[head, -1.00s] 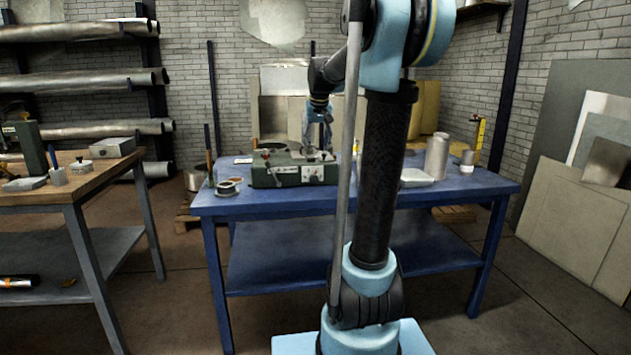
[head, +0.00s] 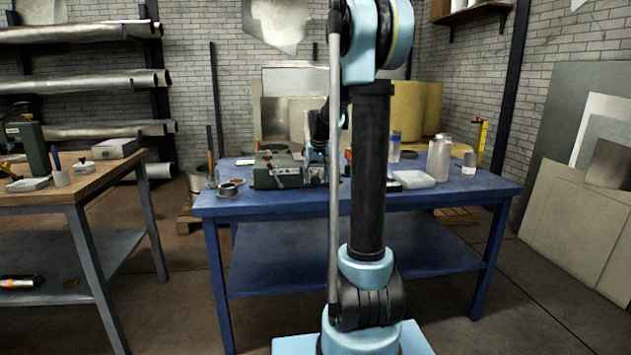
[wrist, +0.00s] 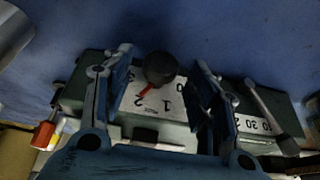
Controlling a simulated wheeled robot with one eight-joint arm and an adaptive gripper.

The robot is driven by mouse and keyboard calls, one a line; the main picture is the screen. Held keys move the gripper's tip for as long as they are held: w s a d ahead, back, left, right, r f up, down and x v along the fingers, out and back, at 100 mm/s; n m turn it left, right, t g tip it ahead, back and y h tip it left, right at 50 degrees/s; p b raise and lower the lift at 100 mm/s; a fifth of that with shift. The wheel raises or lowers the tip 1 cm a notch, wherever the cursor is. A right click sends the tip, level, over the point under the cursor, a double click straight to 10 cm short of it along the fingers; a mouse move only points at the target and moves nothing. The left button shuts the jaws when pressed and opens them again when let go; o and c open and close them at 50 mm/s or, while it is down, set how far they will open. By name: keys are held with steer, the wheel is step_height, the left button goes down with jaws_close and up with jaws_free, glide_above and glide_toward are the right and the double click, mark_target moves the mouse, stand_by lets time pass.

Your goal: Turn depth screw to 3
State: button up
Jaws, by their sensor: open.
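The green machine (head: 270,175) stands on the blue bench, partly behind my arm in the head view. In the wrist view its white dial plate (wrist: 174,106) shows the numerals 2, 1 and 0. A round black knob (wrist: 160,68) sits above the plate, and a red pointer (wrist: 146,90) runs from it down-left, its tip close to the 2. My gripper (wrist: 164,62) is open, with one finger on each side of the knob. Gaps show between the fingers and the knob; contact is not visible. In the head view my gripper is mostly hidden by my arm.
A lever with a dark end (wrist: 270,115) lies right of the right finger, and a red-handled part (wrist: 43,133) is at lower left. The blue bench (head: 440,196) also holds a metal canister (head: 438,157) and a pale tray (head: 413,179). A wooden table (head: 90,180) stands left.

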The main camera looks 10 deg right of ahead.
steer(key=shift+x, duration=0.95)
steer(key=c, duration=1.1)
steer(key=shift+o, duration=0.2)
steer(key=shift+y, duration=0.3)
steer(key=y, duration=0.2)
steer(key=d+m+y, duration=0.1)
steer(key=y, duration=0.2)
steer(key=shift+d+f, duration=0.1)
steer(key=shift+f, duration=0.05)
steer(key=y, duration=0.1)
steer(key=m+y, duration=0.1)
steer(key=y, duration=0.3)
steer(key=shift+d+f+m+t, duration=0.25)
steer(key=shift+f+m+t, duration=0.05)
steer(key=shift+f+t, duration=0.1)
steer(key=shift+s+y, duration=0.1)
steer(key=shift+y, duration=0.2)
